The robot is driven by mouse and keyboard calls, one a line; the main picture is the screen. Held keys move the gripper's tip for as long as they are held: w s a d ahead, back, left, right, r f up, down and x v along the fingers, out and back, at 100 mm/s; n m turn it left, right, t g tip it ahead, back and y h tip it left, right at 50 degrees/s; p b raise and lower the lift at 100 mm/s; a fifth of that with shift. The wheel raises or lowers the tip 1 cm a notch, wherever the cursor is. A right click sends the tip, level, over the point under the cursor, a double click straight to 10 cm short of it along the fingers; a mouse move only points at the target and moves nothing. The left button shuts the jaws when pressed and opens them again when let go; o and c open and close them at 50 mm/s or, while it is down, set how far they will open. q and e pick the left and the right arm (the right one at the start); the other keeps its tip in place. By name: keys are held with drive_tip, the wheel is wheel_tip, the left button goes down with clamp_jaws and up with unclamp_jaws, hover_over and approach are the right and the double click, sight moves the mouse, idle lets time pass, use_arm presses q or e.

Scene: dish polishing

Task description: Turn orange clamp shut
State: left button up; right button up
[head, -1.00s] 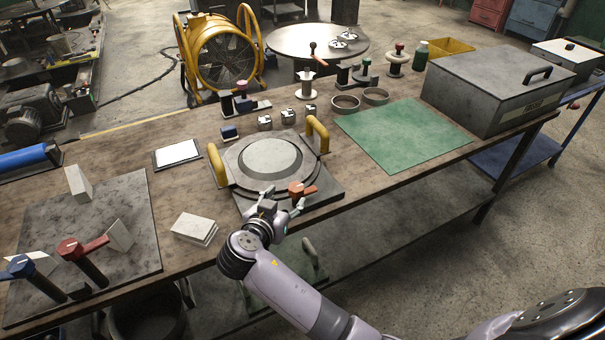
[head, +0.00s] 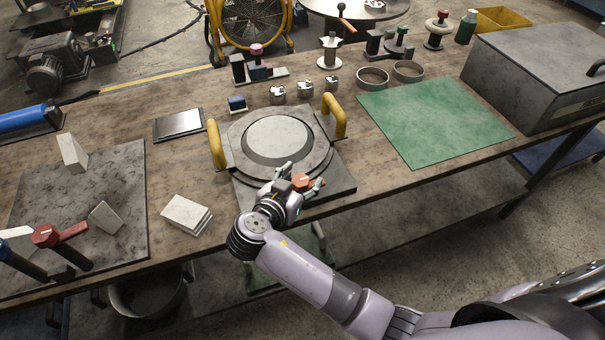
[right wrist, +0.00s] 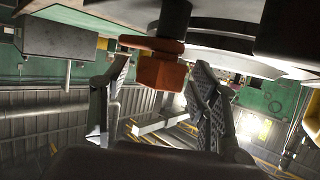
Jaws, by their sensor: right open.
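The orange clamp (head: 302,180) sits at the front edge of the round dish fixture (head: 318,160), which has two yellow handles and a pale disc (head: 277,140) in its middle. My right gripper (head: 303,178) is open at the clamp, with a finger to either side of it. In the right wrist view the orange clamp (right wrist: 160,70) shows between the spread fingers (right wrist: 160,95), below a dark post. Gaps show between the clamp and both fingers. My arm and gripper hide part of the fixture's front edge. My left gripper is not in view.
A stack of white blocks (head: 187,214) lies left of my gripper. A dark plate (head: 120,215) with red and blue levers is further left. A green mat (head: 435,120) and a grey box (head: 545,75) are at the right. Several small metal parts stand behind the fixture.

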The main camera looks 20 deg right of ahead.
drive_tip(key=shift+s+a, duration=0.1)
drive_tip(key=shift+c, duration=1)
drive_tip(key=c, duration=1)
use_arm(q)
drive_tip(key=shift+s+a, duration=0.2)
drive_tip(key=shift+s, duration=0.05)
use_arm(e)
drive_tip(key=shift+o, duration=0.2)
